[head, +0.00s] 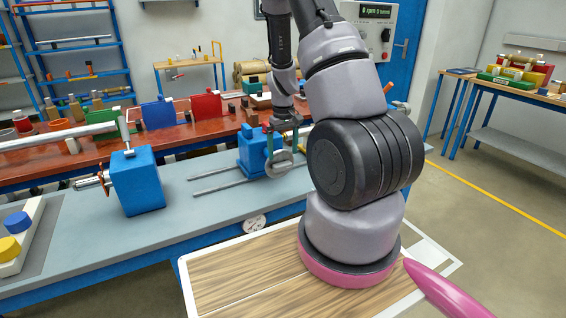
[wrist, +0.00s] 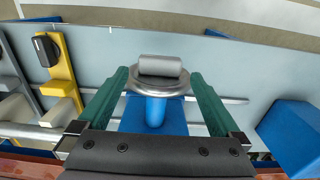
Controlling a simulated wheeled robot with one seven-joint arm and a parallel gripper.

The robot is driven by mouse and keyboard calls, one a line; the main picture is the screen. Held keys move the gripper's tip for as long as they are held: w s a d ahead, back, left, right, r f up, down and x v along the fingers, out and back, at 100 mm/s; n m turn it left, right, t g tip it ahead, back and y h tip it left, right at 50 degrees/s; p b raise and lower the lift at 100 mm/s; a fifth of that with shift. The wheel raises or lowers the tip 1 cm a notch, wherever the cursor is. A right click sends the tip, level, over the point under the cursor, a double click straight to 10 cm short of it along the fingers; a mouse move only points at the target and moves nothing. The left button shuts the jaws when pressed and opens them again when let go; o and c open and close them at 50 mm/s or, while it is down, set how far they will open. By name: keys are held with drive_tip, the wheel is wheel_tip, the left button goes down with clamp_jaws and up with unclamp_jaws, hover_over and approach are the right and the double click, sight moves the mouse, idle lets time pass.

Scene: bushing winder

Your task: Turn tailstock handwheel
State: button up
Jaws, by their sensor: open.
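The tailstock is a blue block (head: 250,150) on two parallel rails over the grey bench; part of it shows below the wheel in the wrist view (wrist: 155,112). Its handwheel (head: 281,166) is a grey metal disc facing the front edge. In the wrist view the handwheel (wrist: 133,84) has a wide grey cylinder (wrist: 160,66) at its front. My gripper (wrist: 158,76) is open, with one green finger on each side of the handwheel. The fingertips are close to the rim; I cannot tell whether they touch it. In the head view my gripper (head: 282,148) is above and around the handwheel, partly hiding the tailstock.
Another blue block (head: 138,182) with a spindle stands left on the bench (head: 215,205). A yellow bracket with a black knob (wrist: 58,75) is left in the wrist view. A red-topped table (head: 60,150) with folders lies behind.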

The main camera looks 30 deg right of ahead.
sight(283, 164)
wheel_tip(283, 164, down, 5)
idle(0.3)
drive_tip(key=c, duration=1.1)
drive_tip(key=shift+d, duration=0.1)
